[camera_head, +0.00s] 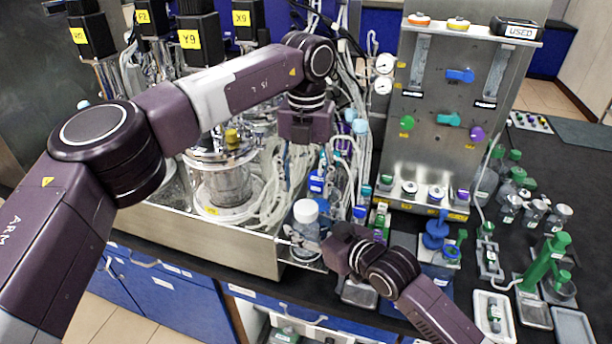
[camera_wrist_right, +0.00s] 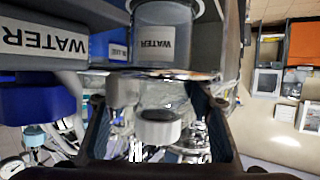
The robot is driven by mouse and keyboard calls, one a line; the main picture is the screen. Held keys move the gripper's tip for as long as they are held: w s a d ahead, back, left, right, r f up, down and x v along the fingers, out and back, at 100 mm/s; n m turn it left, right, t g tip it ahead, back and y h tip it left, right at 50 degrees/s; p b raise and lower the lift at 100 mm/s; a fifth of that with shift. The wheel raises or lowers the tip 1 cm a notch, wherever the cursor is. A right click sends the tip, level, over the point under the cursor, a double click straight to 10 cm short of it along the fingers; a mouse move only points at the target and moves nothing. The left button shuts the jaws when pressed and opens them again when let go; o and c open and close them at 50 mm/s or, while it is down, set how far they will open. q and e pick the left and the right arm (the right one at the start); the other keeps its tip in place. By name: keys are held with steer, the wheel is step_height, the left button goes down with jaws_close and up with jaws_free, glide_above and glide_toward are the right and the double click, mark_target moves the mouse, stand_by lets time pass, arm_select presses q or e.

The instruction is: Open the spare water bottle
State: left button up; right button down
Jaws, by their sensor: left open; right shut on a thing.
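The spare water bottle (camera_head: 305,234) is clear with a white cap (camera_head: 306,211). It stands upright at the bench's front edge, with its cap on. My right gripper (camera_head: 332,250) reaches it from the right and is shut on its body. In the right wrist view, the white cap (camera_wrist_right: 160,128) shows between my right gripper's fingers (camera_wrist_right: 155,108), picture upside down. A WATER label (camera_wrist_right: 155,43) shows above it there. My left gripper (camera_head: 306,138) is open and empty, pointing down well above the cap. Its fingertips are hard to make out.
A blue-capped bottle (camera_head: 316,183) stands just behind. A blue cap (camera_wrist_right: 38,100) beside another WATER label shows in the wrist view. Tubing and a steel vessel (camera_head: 222,180) crowd the left. A steel pump panel (camera_head: 455,110) stands to the right, with small green-topped items (camera_head: 515,175) beyond.

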mark_target(306, 207)
arm_select(q)
steer(key=m, duration=0.7)
steer(key=shift+r, duration=0.35)
arm_select(e)
steer(key=shift+f, duration=0.15)
arm_select(q)
steer(key=m, duration=0.7)
steer(key=shift+r, duration=0.3)
steer(key=shift+m, duration=0.4)
steer(key=shift+f, duration=4)
steer(key=c, duration=1.2)
steer(key=n, duration=1)
steer(key=shift+r, duration=0.1)
